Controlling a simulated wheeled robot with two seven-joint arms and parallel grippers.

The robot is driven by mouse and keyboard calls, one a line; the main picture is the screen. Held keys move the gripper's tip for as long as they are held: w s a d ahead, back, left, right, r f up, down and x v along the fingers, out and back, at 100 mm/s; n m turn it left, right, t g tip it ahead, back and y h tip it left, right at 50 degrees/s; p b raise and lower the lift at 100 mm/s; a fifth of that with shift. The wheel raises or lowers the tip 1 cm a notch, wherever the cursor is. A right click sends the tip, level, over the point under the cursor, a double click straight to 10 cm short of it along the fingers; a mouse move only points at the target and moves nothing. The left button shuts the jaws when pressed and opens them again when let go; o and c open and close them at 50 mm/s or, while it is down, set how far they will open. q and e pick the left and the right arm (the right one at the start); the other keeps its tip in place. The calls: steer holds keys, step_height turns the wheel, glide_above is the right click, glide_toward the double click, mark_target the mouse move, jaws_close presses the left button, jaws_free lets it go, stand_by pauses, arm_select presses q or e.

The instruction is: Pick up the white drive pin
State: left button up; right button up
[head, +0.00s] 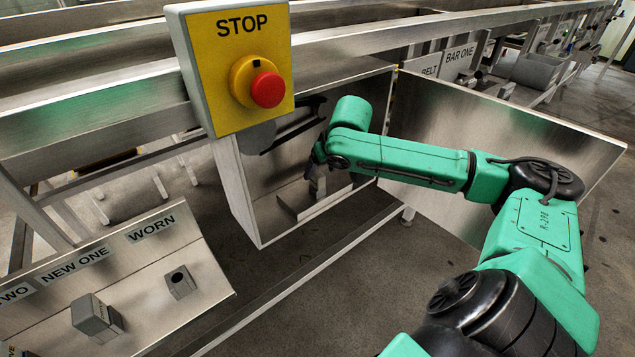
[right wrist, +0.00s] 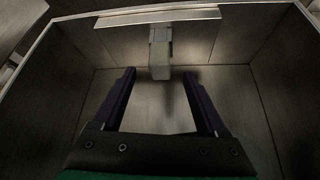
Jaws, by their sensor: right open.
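I cannot make out a clearly white drive pin in either view. In the right wrist view a pale grey block-like piece (right wrist: 160,58) hangs below a metal bar at the far side of the box; I cannot tell whether it is the pin. My right gripper (right wrist: 159,75) is open and empty, its two dark purple fingers spread and pointing toward that piece. In the head view my right gripper (head: 316,184) is inside the open metal box (head: 243,195), partly hidden by my wrist. My left gripper is out of view.
A yellow STOP box (head: 212,85) with a red button stands in front of the metal box. An open metal door (head: 440,130) is at its right. A tray (head: 160,275) labelled NEW ONE and WORN, at lower left, holds grey blocks. Box walls closely surround my gripper.

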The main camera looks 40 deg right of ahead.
mark_target(317, 174)
steer(key=x, duration=0.3)
steer(key=shift+w+a+f+b, duration=0.15)
steer(key=shift+f+b, duration=0.1)
steer(key=shift+b, duration=0.15)
steer(key=shift+w+f, duration=0.2)
steer(key=shift+f, duration=0.05)
steer(key=shift+r, duration=0.1)
jaws_close()
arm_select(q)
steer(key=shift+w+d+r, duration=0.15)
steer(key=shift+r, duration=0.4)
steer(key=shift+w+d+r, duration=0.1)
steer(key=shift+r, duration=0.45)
